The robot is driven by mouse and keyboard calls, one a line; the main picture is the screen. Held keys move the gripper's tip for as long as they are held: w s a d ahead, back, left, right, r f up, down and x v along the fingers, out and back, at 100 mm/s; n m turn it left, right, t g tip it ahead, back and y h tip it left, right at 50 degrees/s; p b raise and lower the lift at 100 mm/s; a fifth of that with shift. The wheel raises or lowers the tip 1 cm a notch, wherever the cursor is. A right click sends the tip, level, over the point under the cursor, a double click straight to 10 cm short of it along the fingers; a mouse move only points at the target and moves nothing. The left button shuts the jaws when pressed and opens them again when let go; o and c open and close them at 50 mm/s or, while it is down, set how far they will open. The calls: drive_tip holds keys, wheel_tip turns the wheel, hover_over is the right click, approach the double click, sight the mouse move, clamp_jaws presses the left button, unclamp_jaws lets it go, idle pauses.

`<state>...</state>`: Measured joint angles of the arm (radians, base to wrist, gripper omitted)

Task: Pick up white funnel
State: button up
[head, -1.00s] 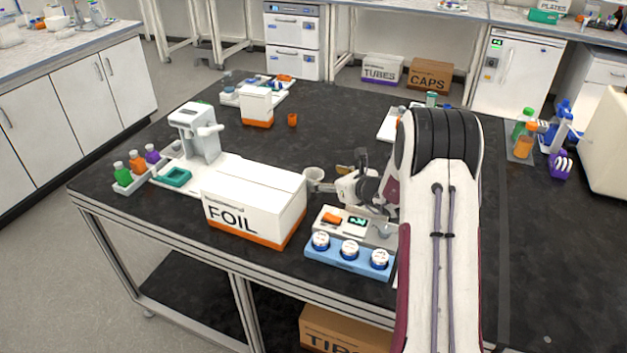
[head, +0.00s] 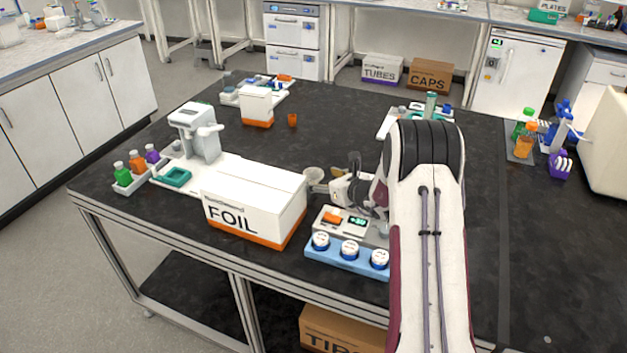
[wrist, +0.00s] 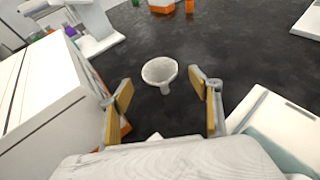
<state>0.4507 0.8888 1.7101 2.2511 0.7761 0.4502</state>
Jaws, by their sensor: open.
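The white funnel (wrist: 160,72) stands on the dark bench top ahead of my gripper in the wrist view, its wide mouth up and its stem towards me. My gripper (wrist: 163,104) is open, its two yellow-padded fingers spread on either side, with nothing between the pads. The funnel lies just beyond the fingertips, roughly centred between them. In the head view the funnel (head: 314,173) shows small beside the FOIL box, with my gripper (head: 331,186) just right of it, partly hidden by my arm.
The white FOIL box (head: 255,205) stands close on the left of my gripper. A scale (head: 345,221) and a blue rack (head: 346,258) with white-capped jars sit in front. An orange cup (head: 292,119) stands farther back.

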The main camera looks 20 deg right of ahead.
sight(309, 173)
drive_tip(key=shift+w+f, duration=0.1)
drive_tip(key=shift+w, duration=0.15)
drive_tip(key=shift+a, duration=0.1)
drive_tip(key=shift+x, duration=2.65)
drive_tip(key=c, duration=0.9)
